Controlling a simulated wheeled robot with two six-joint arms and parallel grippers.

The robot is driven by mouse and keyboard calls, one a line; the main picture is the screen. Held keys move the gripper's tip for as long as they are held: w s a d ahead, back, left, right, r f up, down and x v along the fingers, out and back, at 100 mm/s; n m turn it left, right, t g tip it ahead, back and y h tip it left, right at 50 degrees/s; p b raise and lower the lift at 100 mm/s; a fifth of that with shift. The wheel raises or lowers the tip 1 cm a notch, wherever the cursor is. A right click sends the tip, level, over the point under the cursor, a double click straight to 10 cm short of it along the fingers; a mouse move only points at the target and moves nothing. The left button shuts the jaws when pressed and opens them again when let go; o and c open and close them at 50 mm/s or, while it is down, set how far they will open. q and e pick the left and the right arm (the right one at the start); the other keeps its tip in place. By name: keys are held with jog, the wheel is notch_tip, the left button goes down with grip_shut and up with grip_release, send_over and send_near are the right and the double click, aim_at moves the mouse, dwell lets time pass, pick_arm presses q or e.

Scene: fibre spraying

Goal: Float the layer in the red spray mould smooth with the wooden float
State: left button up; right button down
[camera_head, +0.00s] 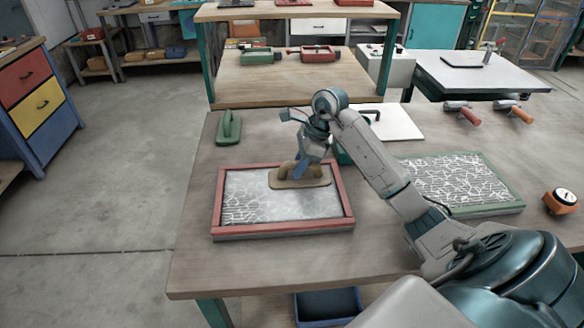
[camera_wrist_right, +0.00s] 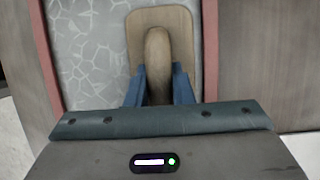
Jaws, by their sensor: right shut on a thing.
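The red spray mould (camera_head: 284,230) lies on the workbench, left of the middle in the head view. Its layer (camera_head: 245,200) is grey with white crack-like lines at the left and lower left, and looks smoother and paler near the middle. My right gripper (camera_head: 299,172) is shut on the handle of the wooden float (camera_head: 318,181). The float lies flat over the layer in the upper right part of the mould; exact contact cannot be told. In the right wrist view the blue fingers (camera_wrist_right: 157,85) are on either side of the float's handle (camera_wrist_right: 158,55). My left gripper is not in view.
A green mould (camera_head: 488,210) with a similar cracked layer lies to the right. An orange gauge (camera_head: 560,201) and two handled tools (camera_head: 463,112) are at the right.

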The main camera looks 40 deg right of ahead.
jog(key=shift+s+d, duration=0.15)
jog(key=shift+r, duration=0.2)
jog(key=shift+r+p, duration=1.6)
jog(key=shift+r, duration=1.65)
jog(key=shift+w, duration=0.2)
